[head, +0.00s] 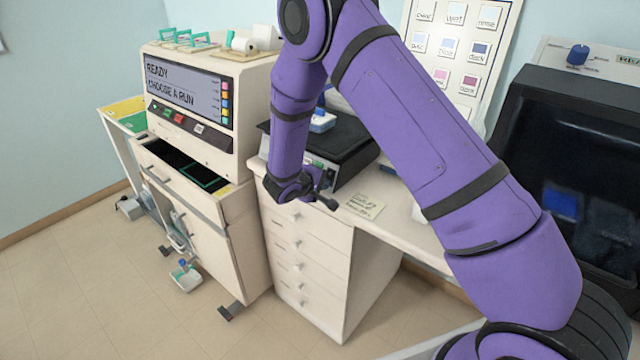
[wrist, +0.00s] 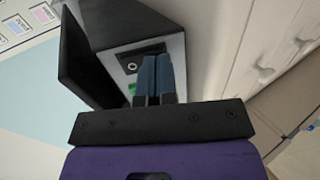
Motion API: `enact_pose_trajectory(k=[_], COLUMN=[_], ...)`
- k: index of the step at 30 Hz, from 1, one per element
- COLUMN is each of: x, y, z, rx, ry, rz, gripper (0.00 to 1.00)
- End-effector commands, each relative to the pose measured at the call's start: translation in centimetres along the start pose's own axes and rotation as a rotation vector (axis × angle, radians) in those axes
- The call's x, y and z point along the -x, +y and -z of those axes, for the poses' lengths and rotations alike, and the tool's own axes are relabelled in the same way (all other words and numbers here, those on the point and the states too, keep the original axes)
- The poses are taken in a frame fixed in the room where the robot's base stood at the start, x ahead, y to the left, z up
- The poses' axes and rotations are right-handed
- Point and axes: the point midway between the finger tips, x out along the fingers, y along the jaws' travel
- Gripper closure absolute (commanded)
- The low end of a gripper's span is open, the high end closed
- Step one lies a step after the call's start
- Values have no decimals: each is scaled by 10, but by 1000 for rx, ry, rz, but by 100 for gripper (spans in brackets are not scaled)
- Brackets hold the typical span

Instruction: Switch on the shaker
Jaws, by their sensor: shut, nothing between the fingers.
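The shaker (head: 352,172) is a grey box with a black platform on top, on the white bench. In the wrist view its grey front panel (wrist: 118,62) shows a dark round control (wrist: 131,66) and a green switch (wrist: 132,89), partly hidden beside my fingers. My gripper (wrist: 157,58) is shut and empty, its blue fingers close together in front of the panel. I cannot tell whether the fingertips touch it. In the head view my wrist is just in front of the shaker and hides part of its front; the fingers are hard to make out there.
A blue-and-white item (head: 322,122) is on the shaker platform. A paper note (head: 362,205) lies on the bench edge, right of my wrist. The staining machine (head: 190,95) with its lit screen stands left, its drawer open. White drawers (head: 300,255) are below the bench.

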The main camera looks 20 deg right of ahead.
Motion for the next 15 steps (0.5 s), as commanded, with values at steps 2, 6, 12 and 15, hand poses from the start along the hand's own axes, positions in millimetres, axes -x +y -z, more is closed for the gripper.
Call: enact_pose_trajectory(k=[2, 6, 12, 15], x=[0, 0, -4, -4], y=[0, 0, -1, -1], z=[0, 0, 0, 0], rx=[0, 1, -1, 0], ry=[0, -1, -2, -3], rz=[0, -5, -37, -37], gripper=[100, 100, 100, 100])
